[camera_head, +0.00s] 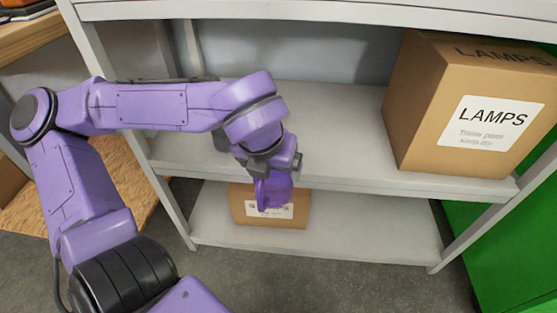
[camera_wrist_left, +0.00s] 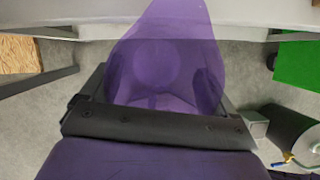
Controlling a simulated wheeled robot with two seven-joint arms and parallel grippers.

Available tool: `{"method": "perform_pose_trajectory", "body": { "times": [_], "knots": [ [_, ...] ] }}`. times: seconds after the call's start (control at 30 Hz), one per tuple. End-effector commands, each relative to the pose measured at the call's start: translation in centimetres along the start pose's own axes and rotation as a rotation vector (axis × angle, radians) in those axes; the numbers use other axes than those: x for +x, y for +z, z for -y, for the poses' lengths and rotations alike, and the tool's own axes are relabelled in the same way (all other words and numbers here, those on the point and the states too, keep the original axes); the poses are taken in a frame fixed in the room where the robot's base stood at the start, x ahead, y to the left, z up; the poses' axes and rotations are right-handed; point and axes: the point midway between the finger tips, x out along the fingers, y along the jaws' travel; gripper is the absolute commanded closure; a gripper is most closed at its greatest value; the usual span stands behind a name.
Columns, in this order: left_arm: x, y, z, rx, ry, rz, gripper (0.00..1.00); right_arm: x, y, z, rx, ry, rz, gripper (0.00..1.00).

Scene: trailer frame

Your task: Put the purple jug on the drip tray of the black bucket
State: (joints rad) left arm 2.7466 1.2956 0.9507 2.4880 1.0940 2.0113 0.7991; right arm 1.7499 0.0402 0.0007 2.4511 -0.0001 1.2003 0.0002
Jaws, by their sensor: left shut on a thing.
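The purple jug (camera_head: 273,192) is held by my left gripper (camera_head: 268,168) in front of the grey shelf unit, at about the height between its two visible boards. In the left wrist view the translucent purple jug (camera_wrist_left: 165,60) fills the space just beyond the dark gripper body (camera_wrist_left: 150,125). The gripper is shut on it; the fingertips are largely hidden. The black bucket and its drip tray cannot be made out in either view. My right gripper is not in view.
A large LAMPS carton (camera_head: 468,115) stands on the middle shelf board (camera_head: 335,135) at right; that board is clear at its middle. A smaller carton (camera_head: 240,210) sits on the lower board (camera_head: 370,225), behind the jug. A green surface (camera_head: 510,250) is at far right.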

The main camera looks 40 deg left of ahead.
Motion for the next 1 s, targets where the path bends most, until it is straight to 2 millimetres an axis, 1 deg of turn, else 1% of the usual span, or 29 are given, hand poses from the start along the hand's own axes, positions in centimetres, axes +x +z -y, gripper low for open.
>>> {"method": "perform_pose_trajectory", "body": {
  "times": [0.03,0.23,0.3,0.37,0.47,0.6,0.7,0.8,1.0],
  "knots": [
    [0.2,-0.3,0.0,0.0,0.0,0.002,0.43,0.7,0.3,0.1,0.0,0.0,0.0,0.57],
    [-0.3,-0.4,0.0,0.001,0.0,-0.001,0.43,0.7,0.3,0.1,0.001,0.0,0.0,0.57],
    [-0.6,-0.3,0.0,0.001,0.0,0.0,0.43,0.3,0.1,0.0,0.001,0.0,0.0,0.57],
    [-1.5,0.1,0.0,0.001,0.0,0.0,0.43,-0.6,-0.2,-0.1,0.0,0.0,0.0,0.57],
    [-4.5,1.3,0.0,0.001,0.0,0.0,0.43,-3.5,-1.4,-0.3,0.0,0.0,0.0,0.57],
    [-10.0,3.6,0.0,0.001,0.0,0.0,0.43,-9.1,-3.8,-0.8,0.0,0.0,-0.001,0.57],
    [-12.7,4.7,0.0,0.002,0.0,-0.001,0.43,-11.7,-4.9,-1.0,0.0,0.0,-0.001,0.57],
    [-14.5,5.5,0.0,0.002,0.0,-0.001,0.43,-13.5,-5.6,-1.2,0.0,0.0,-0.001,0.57],
    [-17.4,6.7,0.0,0.002,0.0,-0.001,0.43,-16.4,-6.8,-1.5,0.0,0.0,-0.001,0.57]
  ]
}}
